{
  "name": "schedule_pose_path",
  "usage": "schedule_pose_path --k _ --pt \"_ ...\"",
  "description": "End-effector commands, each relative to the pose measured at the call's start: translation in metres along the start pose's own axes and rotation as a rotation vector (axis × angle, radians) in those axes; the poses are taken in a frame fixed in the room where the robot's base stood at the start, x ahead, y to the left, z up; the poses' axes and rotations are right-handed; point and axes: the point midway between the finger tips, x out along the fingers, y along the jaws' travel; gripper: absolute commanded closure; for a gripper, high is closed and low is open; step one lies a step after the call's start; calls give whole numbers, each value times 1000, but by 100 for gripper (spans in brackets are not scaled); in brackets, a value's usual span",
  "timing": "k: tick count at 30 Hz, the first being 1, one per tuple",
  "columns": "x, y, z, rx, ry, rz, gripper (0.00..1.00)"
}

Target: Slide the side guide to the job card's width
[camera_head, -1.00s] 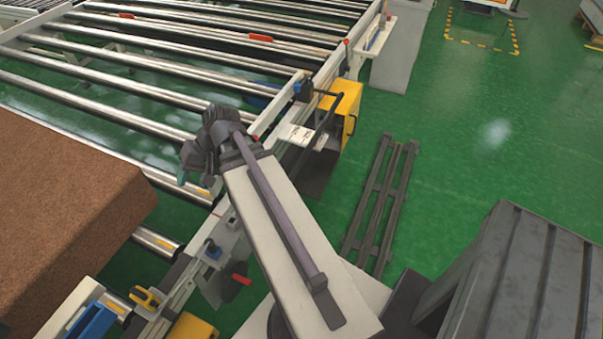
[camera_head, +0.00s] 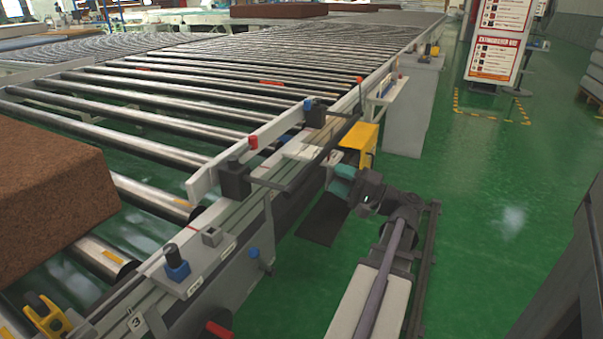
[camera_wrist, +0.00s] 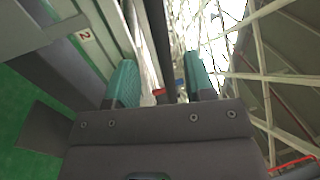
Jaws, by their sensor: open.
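The side guide (camera_head: 209,174) looks like the long pale bar along the near edge of the roller conveyor, with a red knob (camera_head: 253,142) and a blue knob (camera_head: 308,104) near it. A dark handle bar (camera_head: 290,180) sticks out on its near side. My gripper (camera_head: 342,180) is at the outer side of the conveyor frame, right of this bar, apart from it in the head view. In the wrist view its teal fingers (camera_wrist: 162,82) are apart with nothing clearly between them; small red and blue parts show beyond. I cannot make out a job card.
A brown mattress block (camera_head: 45,185) lies on the left rollers. A yellow box (camera_head: 360,138) hangs on the frame close to my gripper. Green floor (camera_head: 490,210) is open to the right.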

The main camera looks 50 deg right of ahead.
Motion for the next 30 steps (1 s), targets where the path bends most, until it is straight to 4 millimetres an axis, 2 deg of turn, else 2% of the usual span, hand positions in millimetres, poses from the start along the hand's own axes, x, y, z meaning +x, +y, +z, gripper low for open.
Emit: schedule_pose_path --k 9,13,16,23,30 --pt "73 -2 1 2 -5 1 52" --pt "92 -1 0 1 -3 1 52" --pt "98 0 1 0 -2 1 52" --pt "99 0 1 0 -1 2 52" --pt "99 0 1 1 -1 2 75"
